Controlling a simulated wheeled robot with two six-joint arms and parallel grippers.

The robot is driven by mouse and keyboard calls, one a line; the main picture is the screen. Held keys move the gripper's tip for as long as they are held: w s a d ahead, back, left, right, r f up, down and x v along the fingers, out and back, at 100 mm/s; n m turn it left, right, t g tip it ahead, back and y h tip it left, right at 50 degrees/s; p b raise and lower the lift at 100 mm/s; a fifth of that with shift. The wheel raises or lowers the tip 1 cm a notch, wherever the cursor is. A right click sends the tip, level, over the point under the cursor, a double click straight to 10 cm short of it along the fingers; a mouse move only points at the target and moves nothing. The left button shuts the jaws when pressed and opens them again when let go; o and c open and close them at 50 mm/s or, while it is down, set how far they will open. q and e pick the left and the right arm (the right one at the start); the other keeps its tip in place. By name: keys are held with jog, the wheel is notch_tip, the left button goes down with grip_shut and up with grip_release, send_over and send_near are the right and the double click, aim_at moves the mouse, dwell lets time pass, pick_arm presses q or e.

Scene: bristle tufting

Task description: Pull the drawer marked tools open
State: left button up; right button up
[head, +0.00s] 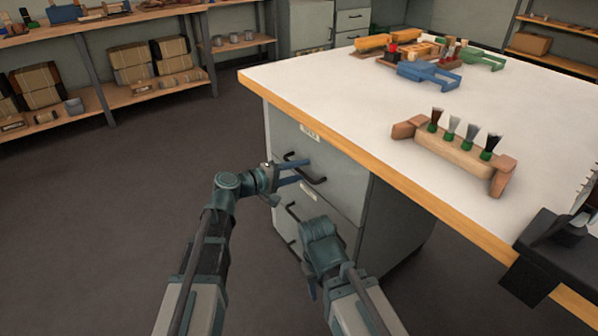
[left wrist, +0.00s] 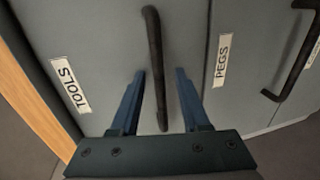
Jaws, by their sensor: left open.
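The drawer marked tools (head: 290,143) is the top drawer of a grey cabinet under the workbench, and its front looks flush. Its white label (left wrist: 70,85) reads TOOLS in the left wrist view. Its black bar handle (left wrist: 153,40) runs between the two blue fingers of my left gripper (left wrist: 160,72). The fingers are open, one on each side of the handle, with gaps visible. In the head view my left gripper (head: 297,171) is at the handle. My right gripper (head: 312,288) hangs low before the cabinet, mostly hidden by its own arm.
A drawer labelled PEGS (left wrist: 222,60) lies below, with its own black handle (left wrist: 295,60). The white benchtop (head: 340,85) overhangs the cabinet. On it are a wooden holder (head: 450,155) with several brushes and a blue tool (head: 428,75). The floor left of the cabinet is clear.

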pick_arm(q)
grip_shut()
dwell(1.4)
